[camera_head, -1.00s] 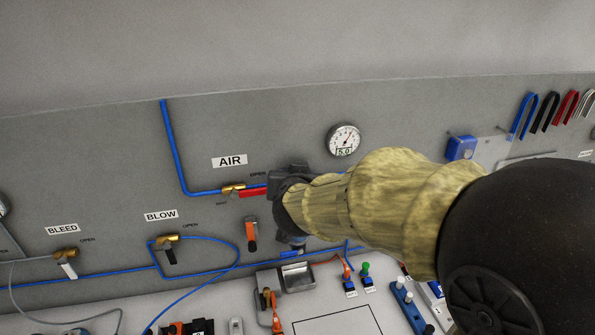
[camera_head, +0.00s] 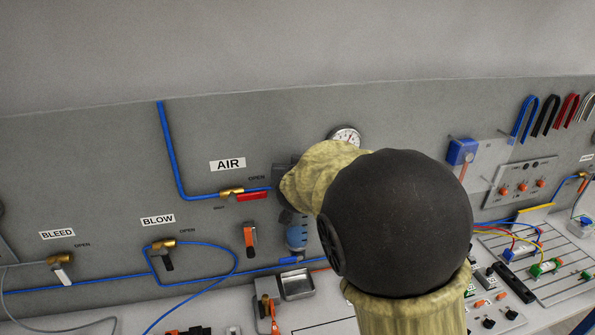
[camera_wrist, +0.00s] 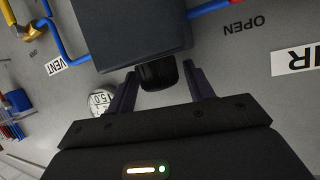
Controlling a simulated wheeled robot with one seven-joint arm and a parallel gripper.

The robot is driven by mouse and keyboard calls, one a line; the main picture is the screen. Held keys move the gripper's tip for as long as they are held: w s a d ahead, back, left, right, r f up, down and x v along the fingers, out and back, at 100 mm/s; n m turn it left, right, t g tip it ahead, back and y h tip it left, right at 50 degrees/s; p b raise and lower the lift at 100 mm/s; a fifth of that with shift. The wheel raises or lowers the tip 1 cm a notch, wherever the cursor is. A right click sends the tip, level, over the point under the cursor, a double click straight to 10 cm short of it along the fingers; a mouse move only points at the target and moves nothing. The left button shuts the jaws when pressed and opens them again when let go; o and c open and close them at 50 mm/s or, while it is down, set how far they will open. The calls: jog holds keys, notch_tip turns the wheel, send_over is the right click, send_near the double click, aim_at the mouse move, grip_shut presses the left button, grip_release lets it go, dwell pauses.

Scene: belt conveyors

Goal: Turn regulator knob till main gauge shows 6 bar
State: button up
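The black regulator knob (camera_wrist: 158,74) sticks out of the dark regulator block (camera_wrist: 130,30) in the wrist view. My gripper (camera_wrist: 160,88) is open, with one finger on each side of the knob and a visible gap at both sides. The main gauge (camera_wrist: 101,101) is partly covered by a finger in the wrist view, and its display seems to read 5.0. In the head view the gauge (camera_head: 346,134) shows only its upper part above my arm. My arm hides my gripper and the knob there. The regulator's blue bowl (camera_head: 297,235) hangs below.
The red-handled AIR valve (camera_head: 250,197) on its blue pipe is just left of the regulator. An orange-handled valve (camera_head: 250,238) hangs lower. A small metal tray (camera_head: 297,284) lies on the bench below. The wall above is clear.

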jog(key=c, duration=0.8)
jog(key=shift+o, duration=0.2)
jog(key=h+p, duration=0.1)
jog(key=p, duration=0.2)
jog(key=m+h+p, duration=0.1)
jog(key=p, duration=0.2)
jog(key=shift+r+m, duration=0.3)
jog(key=shift+r, duration=0.05)
jog(key=p, duration=0.3)
jog(key=shift+m+h, duration=0.4)
jog(key=m+h+p, duration=0.1)
jog(key=h+p, duration=0.1)
jog(key=p, duration=0.3)
jog(key=shift+a+m+g, duration=0.1)
jog(key=shift+m+g, duration=0.2)
jog(key=m+h+p, duration=0.1)
jog(key=h+p, duration=0.1)
jog(key=p, duration=0.1)
jog(key=shift+f+m+g, duration=0.15)
jog(key=shift+m+g, duration=0.15)
jog(key=shift+m, duration=0.1)
jog(key=shift+f+m+g+h+p, duration=0.2)
jog(key=shift+m+g+h+p, duration=0.3)
jog(key=shift+m+h+p, duration=0.3)
jog(key=shift+m+h, duration=0.3)
